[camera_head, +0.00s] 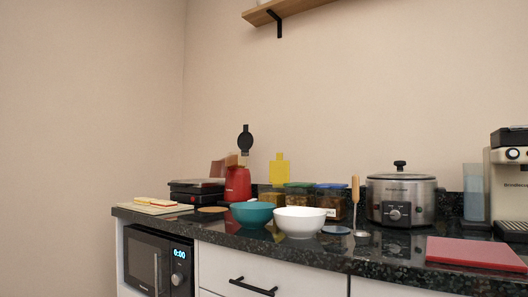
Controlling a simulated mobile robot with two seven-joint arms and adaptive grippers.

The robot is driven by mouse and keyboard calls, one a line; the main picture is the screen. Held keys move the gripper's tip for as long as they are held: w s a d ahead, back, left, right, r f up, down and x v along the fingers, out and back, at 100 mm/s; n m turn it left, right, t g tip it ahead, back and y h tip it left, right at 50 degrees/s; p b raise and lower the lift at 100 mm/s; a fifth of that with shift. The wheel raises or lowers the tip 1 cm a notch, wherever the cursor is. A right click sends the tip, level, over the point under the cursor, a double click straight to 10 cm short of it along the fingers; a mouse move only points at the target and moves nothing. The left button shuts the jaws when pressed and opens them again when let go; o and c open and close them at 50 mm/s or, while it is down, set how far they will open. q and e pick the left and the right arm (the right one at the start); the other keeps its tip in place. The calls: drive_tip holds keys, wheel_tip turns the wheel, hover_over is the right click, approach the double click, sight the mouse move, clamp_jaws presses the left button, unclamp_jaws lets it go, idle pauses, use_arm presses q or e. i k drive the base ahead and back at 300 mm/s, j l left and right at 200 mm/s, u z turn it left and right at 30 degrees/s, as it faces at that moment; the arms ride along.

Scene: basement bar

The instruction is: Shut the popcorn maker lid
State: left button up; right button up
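No appliance here is clearly marked as a popcorn maker. A small red appliance or container (238,184) stands at the back left of the counter. Neither of my grippers is in view.
A white bowl (299,222), lidded jars (331,200) and an upright wooden-handled tool (356,198) stand mid-counter. A black press-like appliance (196,190) is at the left. A red board (474,252) lies front right, before a coffee machine (509,185).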

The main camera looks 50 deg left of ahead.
sight(245, 140)
drive_tip(key=i+u, duration=0.15)
drive_tip(key=u, duration=0.25)
drive_tip(key=i+l+u, duration=0.1)
drive_tip(key=u, duration=0.3)
drive_tip(key=i, duration=0.1)
